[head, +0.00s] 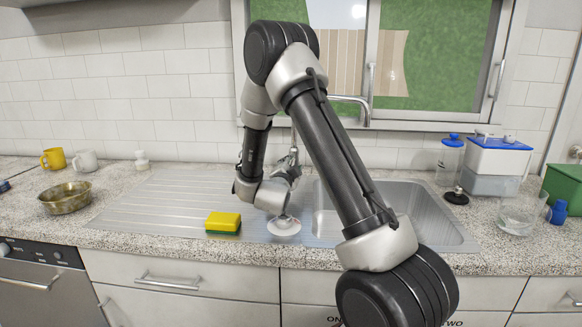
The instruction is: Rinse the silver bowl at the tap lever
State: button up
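A small, round, pale silver thing (284,227), possibly the silver bowl, shows just below my wrist, at the border of the ribbed drainer (160,200) and the sink basin (440,215). My gripper (287,185) is small and partly hidden by my own wrist. I cannot tell whether its fingers are open or whether they touch the silver thing. The tap (350,98) stands behind my arm, its spout reaching right over the basin. My arm hides part of the tap's body, and I cannot make out the lever clearly. A brass-coloured bowl (65,198) stands upright on the left counter.
A yellow and green sponge (223,222) lies on the drainer, left of the silver thing. Yellow (53,159) and white (85,161) mugs stand at the back left.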

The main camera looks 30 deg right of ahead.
grip_shut()
jog(key=shift+r+g+y, duration=0.5)
jog(key=shift+r+g, duration=0.1)
jog(key=shift+r, duration=0.05)
jog(key=shift+o, duration=0.5)
grip_release()
